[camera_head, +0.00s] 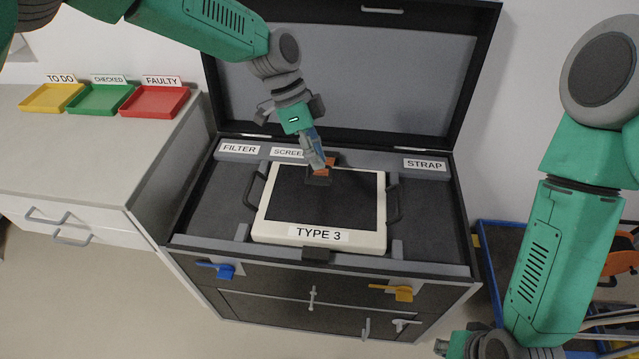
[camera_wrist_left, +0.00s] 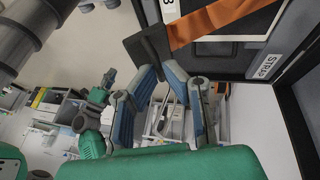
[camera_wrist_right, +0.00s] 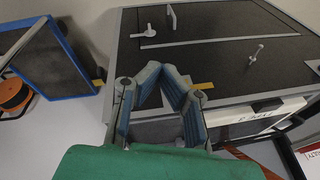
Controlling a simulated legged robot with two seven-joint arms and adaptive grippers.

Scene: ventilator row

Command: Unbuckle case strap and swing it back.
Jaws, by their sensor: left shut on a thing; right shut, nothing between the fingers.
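The open dark case (camera_head: 185,215) holds a white-framed device (camera_head: 268,228) with a dark screen and a TYPE 3 label. An orange strap (camera_head: 328,161) is bunched at the device's back edge, with a dark end piece (camera_head: 318,178); the left wrist view shows the strap (camera_wrist_left: 225,22) and end piece (camera_wrist_left: 147,45) close to my fingertips. My left gripper (camera_head: 317,163) is shut on the strap's end; the exact grip is partly hidden. A dark catch (camera_head: 318,254) at the front edge has no strap on it. My right gripper (camera_wrist_right: 162,72) is shut and empty, low beside the cabinet's front.
STRAP (camera_head: 425,164) and FILTER (camera_head: 239,149) labels mark the case's back ledge. The raised lid (camera_head: 345,60) stands behind. Blue (camera_head: 222,270) and yellow (camera_head: 398,292) handles stick out in front. Coloured trays (camera_head: 155,101) sit on the left counter.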

